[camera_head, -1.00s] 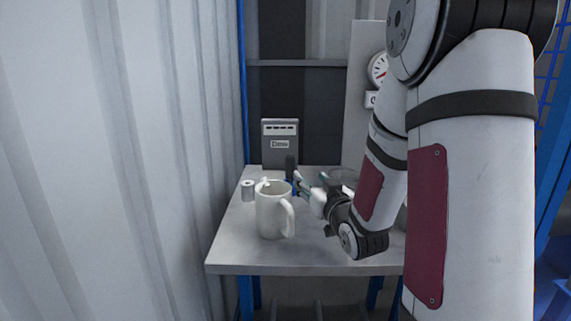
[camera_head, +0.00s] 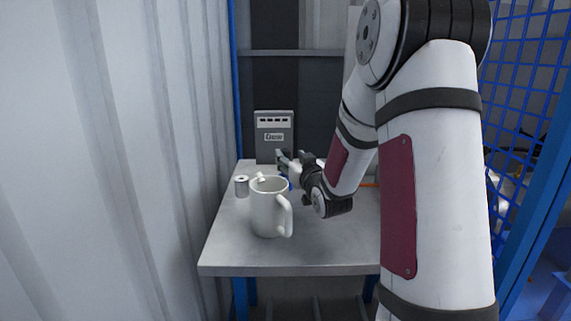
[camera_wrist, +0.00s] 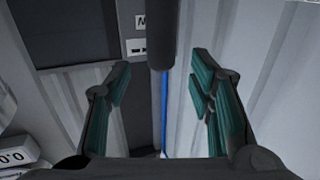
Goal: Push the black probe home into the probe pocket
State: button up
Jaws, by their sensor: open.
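My gripper (camera_head: 284,157) is over the back of the table, pointing left, behind the white mug. In the wrist view my gripper (camera_wrist: 160,98) is open, its teal-padded fingers well apart. A dark round rod, apparently the black probe (camera_wrist: 160,36), stands out at the top middle, in line with the gap between the fingers. Neither finger visibly touches it. In the head view I cannot separate the probe from the dark fingers. A small blue piece (camera_head: 290,184) shows just below the gripper, partly hidden by the mug. I cannot make out the probe pocket.
The white mug (camera_head: 268,208) stands close in front of my gripper. A grey instrument box (camera_head: 273,136) stands at the table's back. The front of the table (camera_head: 320,250) is clear. A corrugated wall (camera_head: 110,160) bounds the left.

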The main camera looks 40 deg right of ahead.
aim_at(287, 154)
jog(key=b+x, duration=0.1)
jog(key=x, duration=0.4)
jog(key=shift+w, duration=0.1)
grip_shut()
